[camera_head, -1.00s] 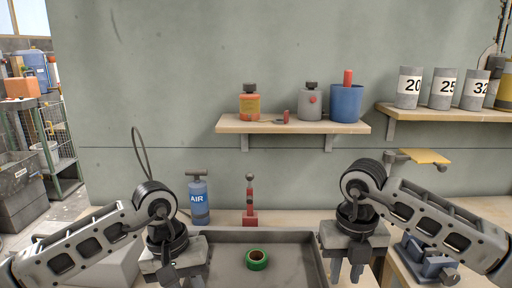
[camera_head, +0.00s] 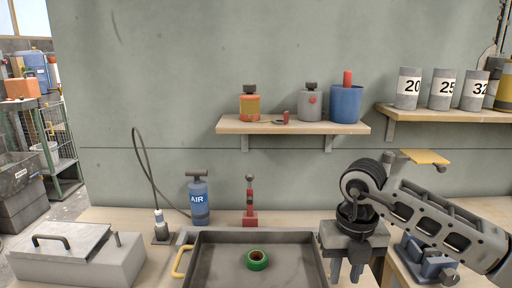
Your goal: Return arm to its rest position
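My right arm comes in from the right, and its gripper (camera_head: 347,270) points down at the right side of the dark grey tray (camera_head: 210,237). Its two fingers look apart, with nothing seen between them. The lower fingertips are close to the bottom of the picture. My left arm and gripper are out of view. A green tape roll (camera_head: 257,260) lies flat in the tray, left of my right gripper and apart from it.
A grey box with a black-handled lid (camera_head: 70,243) stands at left. A blue air pump (camera_head: 198,200) and a red tool (camera_head: 250,204) stand behind the tray. A blue vise (camera_head: 428,262) sits at right, under my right forearm. A wooden shelf (camera_head: 290,126) is above.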

